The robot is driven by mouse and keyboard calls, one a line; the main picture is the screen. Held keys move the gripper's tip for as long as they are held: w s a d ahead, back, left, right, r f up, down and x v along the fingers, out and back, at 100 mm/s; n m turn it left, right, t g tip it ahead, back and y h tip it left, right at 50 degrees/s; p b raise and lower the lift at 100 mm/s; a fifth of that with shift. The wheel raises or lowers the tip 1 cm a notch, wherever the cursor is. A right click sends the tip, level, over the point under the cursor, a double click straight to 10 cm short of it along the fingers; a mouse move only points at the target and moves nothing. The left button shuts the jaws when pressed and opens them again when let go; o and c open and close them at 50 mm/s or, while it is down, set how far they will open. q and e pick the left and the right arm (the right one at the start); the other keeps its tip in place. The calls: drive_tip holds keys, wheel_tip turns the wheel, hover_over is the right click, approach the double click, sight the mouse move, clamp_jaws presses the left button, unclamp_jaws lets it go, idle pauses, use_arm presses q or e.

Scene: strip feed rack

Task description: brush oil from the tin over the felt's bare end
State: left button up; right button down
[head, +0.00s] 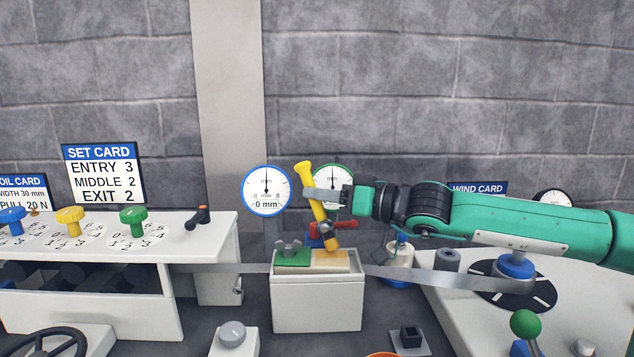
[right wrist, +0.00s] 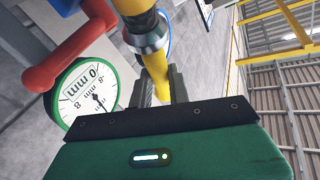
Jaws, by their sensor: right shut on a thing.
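My right gripper (head: 325,194) is shut on a yellow-handled brush (head: 316,207), which tilts with its head down. The brush also shows in the right wrist view (right wrist: 134,12), with a grey metal collar. The brush head is at the tan felt (head: 331,262) on top of a white box; I cannot tell whether it touches. A green block (head: 293,258) with a wing nut covers the felt's left part. A white container with a blue base (head: 399,264), perhaps the oil tin, stands to the right, partly behind the strip. My left gripper is out of view.
A metal strip (head: 222,268) runs across to a reel hub (head: 515,268) at right. Two dials (head: 266,190) stand behind the box. A red handle (head: 338,225) is close behind the brush. Colored knobs (head: 70,220) top the left bench.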

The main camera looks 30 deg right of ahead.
drive_tip(key=shift+s+r+p, duration=0.25)
drive_tip(key=shift+p, duration=0.85)
drive_tip(key=shift+f, duration=0.3)
drive_tip(key=shift+s+d+f+b, duration=0.15)
drive_tip(key=shift+s+f+b, duration=0.1)
drive_tip(key=shift+b, duration=1)
use_arm(q)
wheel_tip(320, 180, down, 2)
drive_tip(key=b, duration=0.2)
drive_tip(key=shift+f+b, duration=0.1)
drive_tip(key=shift+b, duration=0.2)
use_arm(e)
drive_tip(key=shift+s+d+r, duration=0.25)
drive_tip(key=shift+s+d, duration=0.1)
drive_tip(key=shift+d, duration=0.25)
